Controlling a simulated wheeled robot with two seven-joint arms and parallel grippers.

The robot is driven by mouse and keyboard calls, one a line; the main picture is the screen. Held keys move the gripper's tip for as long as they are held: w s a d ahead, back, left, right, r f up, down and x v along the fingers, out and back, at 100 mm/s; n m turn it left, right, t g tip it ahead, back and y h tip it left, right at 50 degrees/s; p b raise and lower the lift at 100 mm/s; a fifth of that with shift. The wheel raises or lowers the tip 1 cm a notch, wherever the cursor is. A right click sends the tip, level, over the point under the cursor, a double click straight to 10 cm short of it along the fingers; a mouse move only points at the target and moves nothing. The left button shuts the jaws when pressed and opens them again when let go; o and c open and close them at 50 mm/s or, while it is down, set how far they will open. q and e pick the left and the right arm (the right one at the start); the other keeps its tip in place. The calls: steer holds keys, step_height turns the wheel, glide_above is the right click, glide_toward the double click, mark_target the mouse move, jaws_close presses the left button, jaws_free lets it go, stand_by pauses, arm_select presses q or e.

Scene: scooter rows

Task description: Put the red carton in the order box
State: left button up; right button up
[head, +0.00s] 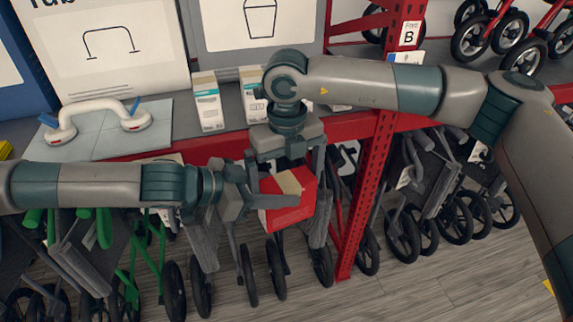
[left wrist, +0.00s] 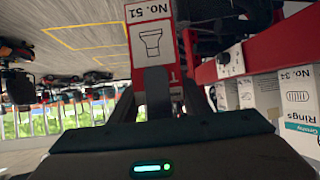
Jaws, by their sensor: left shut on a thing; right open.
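The red carton (head: 292,214) with a tan top patch is in the middle of the head view, in front of the red shelf edge. My left gripper (head: 268,194) comes in from the left and is shut on it. In the left wrist view the carton (left wrist: 151,42) shows a white panel marked No. 51 with a drawing, beyond the fingers. My right gripper (head: 287,170) points down from above. It is open, with its fingers on either side of the carton; whether they touch it is unclear. I see no order box in either view.
White cartons (head: 207,101) stand on the grey shelf behind, beside a white grab handle (head: 97,118) on a tiled board. A perforated red post (head: 366,190) stands just right of the grippers. Several wheeled walkers fill the space below. Wooden floor is bare at lower right.

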step_height(320, 180, down, 6)
steer(key=shift+f, duration=0.25)
steer(key=c, duration=0.8)
arm_select(q)
steer(key=o, duration=1.3)
arm_select(e)
steer(key=shift+c, duration=0.4)
arm_select(q)
steer(key=shift+a+r, duration=0.1)
steer(key=shift+a, duration=0.05)
steer(key=v, duration=1.1)
steer(key=shift+s+a+r, duration=0.1)
steer(key=shift+s+a, duration=0.05)
steer(key=shift+a, duration=0.15)
